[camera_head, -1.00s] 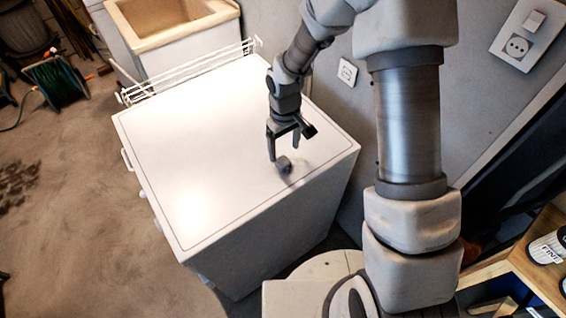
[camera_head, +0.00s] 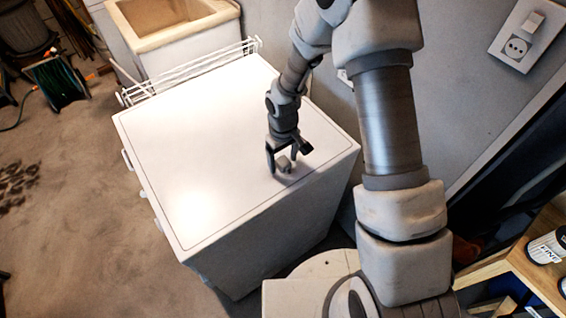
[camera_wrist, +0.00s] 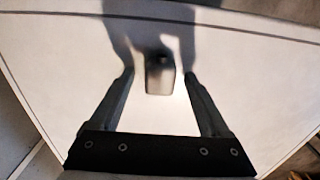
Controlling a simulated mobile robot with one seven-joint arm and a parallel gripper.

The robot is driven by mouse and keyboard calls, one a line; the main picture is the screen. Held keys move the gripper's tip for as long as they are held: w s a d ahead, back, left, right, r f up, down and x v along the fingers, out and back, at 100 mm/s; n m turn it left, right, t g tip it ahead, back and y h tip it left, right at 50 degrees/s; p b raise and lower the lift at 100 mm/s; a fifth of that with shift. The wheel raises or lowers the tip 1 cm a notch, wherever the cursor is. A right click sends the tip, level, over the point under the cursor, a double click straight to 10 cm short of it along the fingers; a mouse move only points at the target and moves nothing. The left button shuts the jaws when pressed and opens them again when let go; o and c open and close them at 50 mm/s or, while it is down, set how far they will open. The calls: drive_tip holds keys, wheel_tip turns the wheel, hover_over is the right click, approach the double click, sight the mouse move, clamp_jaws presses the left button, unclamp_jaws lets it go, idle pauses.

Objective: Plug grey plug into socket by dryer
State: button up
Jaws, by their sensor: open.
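The grey plug (camera_head: 284,163) lies on the white top of the dryer (camera_head: 190,150), near its right front edge. In the wrist view the plug (camera_wrist: 160,80) sits between the fingertips, with a gap on both sides. My gripper (camera_head: 281,165) is open and low over the dryer top, one finger on each side of the plug. It also shows in the wrist view (camera_wrist: 158,75). The small wall socket (camera_head: 343,75) behind the dryer is mostly hidden by my arm.
A larger panel with a socket and switch (camera_head: 518,38) is on the wall at upper right. A wire rack (camera_head: 190,72) runs along the dryer's far edge, before a sink (camera_head: 175,40). A wooden shelf with cans (camera_head: 520,262) is at lower right. Most of the dryer top is clear.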

sight(283, 160)
clamp_jaws()
drive_tip(key=shift+r, duration=0.1)
idle(0.3)
drive_tip(key=shift+r, duration=0.5)
wheel_tip(283, 160, up, 2)
drive_tip(key=shift+w+r, duration=0.1)
drive_tip(key=shift+r, duration=0.15)
drive_tip(key=s+d+r, duration=0.3)
drive_tip(key=s+r, duration=0.4)
drive_tip(key=s, duration=0.4)
drive_tip(key=shift+s+d+r, duration=0.15)
drive_tip(key=shift+d, duration=0.25)
drive_tip(key=shift+d, duration=0.1)
